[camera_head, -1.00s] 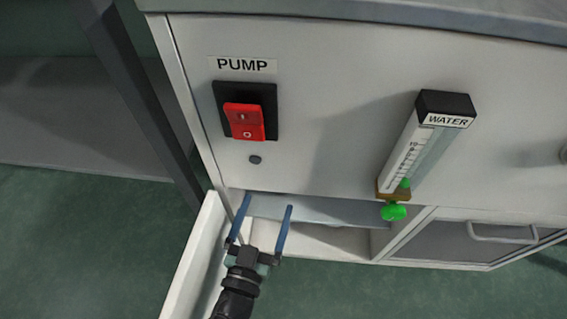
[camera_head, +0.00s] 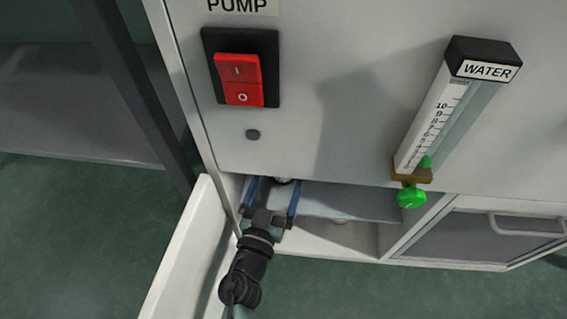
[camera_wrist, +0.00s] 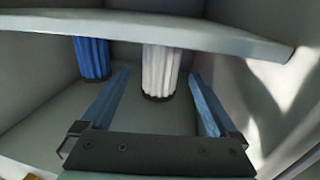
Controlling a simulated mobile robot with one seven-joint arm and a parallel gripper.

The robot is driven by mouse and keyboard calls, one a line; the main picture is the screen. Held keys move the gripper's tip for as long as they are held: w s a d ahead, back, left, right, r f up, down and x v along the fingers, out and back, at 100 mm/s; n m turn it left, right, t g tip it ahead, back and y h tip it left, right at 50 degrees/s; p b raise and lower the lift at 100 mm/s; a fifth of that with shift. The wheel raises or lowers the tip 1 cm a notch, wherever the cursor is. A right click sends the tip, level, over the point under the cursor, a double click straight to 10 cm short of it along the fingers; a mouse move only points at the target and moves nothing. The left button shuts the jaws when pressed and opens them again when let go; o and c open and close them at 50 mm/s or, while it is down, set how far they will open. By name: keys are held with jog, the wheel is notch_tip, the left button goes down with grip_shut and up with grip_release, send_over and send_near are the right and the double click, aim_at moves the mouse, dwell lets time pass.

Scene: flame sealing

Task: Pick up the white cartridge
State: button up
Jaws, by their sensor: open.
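The white cartridge (camera_wrist: 161,71) is a ribbed upright cylinder with a dark bottom end, in the wrist view. Its upper part is hidden by the shelf edge in front of it. My gripper (camera_wrist: 159,82) is open, with one blue finger on each side of the cartridge in the picture; I cannot tell whether the fingertips reach around it. In the head view, my gripper (camera_head: 275,182) reaches into the low compartment under the pump panel. A small white piece, perhaps the cartridge, shows between the fingers there.
A blue ribbed cartridge (camera_wrist: 92,57) hangs left of the white one. The shelf (camera_wrist: 215,38) crosses above the fingers. An open white door (camera_head: 182,260) stands left of my arm. The pump switch (camera_head: 240,78) and water flowmeter (camera_head: 436,115) are on the panel above.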

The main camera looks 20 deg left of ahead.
jog(key=shift+w+a+r, duration=0.1)
jog(key=shift+w+a, duration=0.1)
jog(key=shift+w, duration=1.15)
jog(key=shift+w+a+r, duration=0.1)
jog(key=shift+w+a, duration=0.05)
jog(key=shift+w, duration=1.2)
jog(key=shift+c, duration=0.2)
jog(key=c, duration=1.4)
